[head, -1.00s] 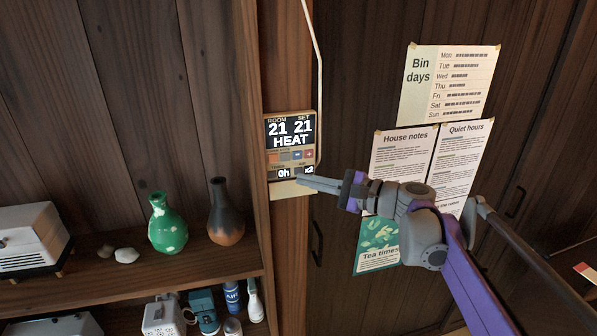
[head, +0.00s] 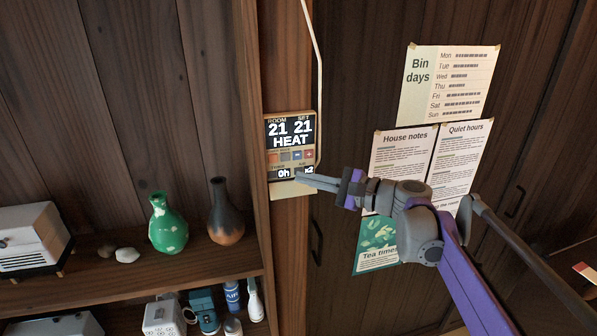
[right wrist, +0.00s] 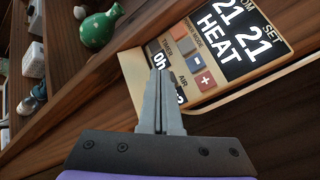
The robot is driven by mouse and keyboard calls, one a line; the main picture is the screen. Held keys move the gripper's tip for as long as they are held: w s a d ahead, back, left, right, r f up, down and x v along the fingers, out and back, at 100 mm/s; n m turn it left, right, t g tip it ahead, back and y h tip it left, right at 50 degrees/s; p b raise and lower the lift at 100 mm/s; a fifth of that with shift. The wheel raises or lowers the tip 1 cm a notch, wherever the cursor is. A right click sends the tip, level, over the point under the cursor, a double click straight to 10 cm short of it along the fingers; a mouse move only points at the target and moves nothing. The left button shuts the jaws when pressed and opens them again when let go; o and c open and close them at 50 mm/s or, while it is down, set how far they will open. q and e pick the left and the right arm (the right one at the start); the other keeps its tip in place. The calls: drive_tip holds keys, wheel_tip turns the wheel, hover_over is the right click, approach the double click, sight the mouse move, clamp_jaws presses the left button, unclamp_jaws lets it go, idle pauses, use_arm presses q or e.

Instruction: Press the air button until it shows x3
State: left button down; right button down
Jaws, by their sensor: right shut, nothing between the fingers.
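The control panel (head: 291,132) is fixed to a wooden post. Its screen reads ROOM 21, SET 21 and HEAT, with a row of small coloured buttons below. At its bottom edge are a display reading 0h and the air display (head: 309,170) reading x2. My right gripper (head: 299,177) is shut and empty, its tips at the panel's lower part, just under the x2. In the right wrist view the panel (right wrist: 225,45) shows tilted, and the shut fingers (right wrist: 158,75) cover part of its lower row, including most of the air display. I cannot tell whether the tips touch it. My left gripper is out of view.
A shelf at left holds a green vase (head: 168,225), a dark vase (head: 226,212), stones and a white appliance (head: 32,238). A white cable (head: 318,80) runs down to the panel. Paper notices (head: 402,160) hang on the dark door behind my right arm.

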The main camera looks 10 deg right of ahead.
drive_tip(key=shift+w, duration=0.4)
idle(0.3)
drive_tip(key=shift+s, duration=0.8)
drive_tip(key=shift+s, duration=0.1)
drive_tip(key=shift+s+d, duration=0.1)
drive_tip(key=shift+s, duration=2.3)
